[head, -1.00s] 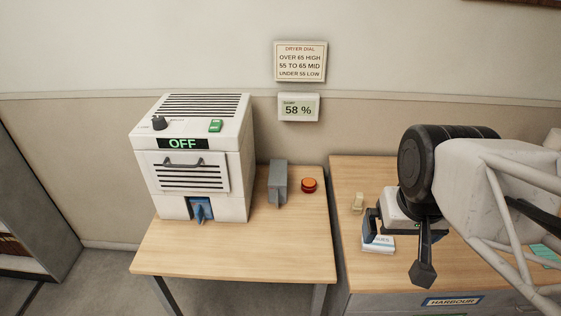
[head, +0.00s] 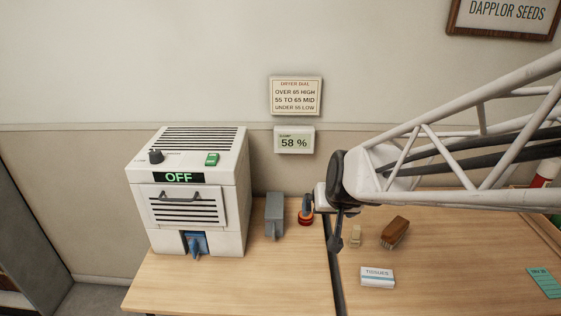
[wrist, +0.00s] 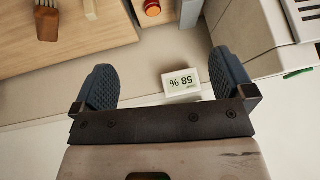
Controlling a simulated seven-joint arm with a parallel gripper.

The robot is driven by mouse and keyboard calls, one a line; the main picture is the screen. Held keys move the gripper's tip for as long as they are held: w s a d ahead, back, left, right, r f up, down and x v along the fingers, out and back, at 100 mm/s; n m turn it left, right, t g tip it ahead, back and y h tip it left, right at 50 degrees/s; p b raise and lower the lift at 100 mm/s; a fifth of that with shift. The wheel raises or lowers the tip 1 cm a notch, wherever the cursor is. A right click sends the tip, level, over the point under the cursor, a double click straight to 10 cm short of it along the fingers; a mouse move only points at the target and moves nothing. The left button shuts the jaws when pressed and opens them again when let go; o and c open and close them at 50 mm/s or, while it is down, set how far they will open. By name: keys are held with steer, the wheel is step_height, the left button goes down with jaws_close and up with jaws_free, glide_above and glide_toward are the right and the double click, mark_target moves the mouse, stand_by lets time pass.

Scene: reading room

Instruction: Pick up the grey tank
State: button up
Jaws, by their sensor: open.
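The grey tank (head: 274,214) stands upright on the wooden table, just right of the white dryer. It is a narrow box with a small projection low on its front. In the wrist view, part of the grey tank (wrist: 189,12) shows at the top edge, beyond the fingers and cut off by the frame. My gripper (head: 322,220) is right of the tank, apart from it, pointing left in the head view. In the wrist view, its two dark ribbed fingers (wrist: 162,66) are wide apart with nothing between them.
The white dryer (head: 200,185) reads OFF. The table front before the tank is clear.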

steer(key=w+a+f+t, duration=0.2)
steer(key=w+a+f, duration=0.25)
steer(key=w, duration=0.25)
steer(key=w+a+f+t, duration=0.1)
steer(key=w+a+f, duration=0.35)
steer(key=w, duration=0.25)
steer(key=t+h, duration=0.2)
steer(key=t, duration=0.1)
glide_toward(274, 211)
steer(key=w, duration=0.1)
steer(key=w+f, duration=0.1)
steer(key=shift+w+m, duration=0.3)
steer(key=shift+w+f, duration=0.1)
steer(key=shift+x, duration=1.2)
steer(key=shift+w+f, duration=0.1)
steer(key=shift+x, duration=2.45)
steer(key=shift+f, duration=0.1)
steer(key=c, duration=1)
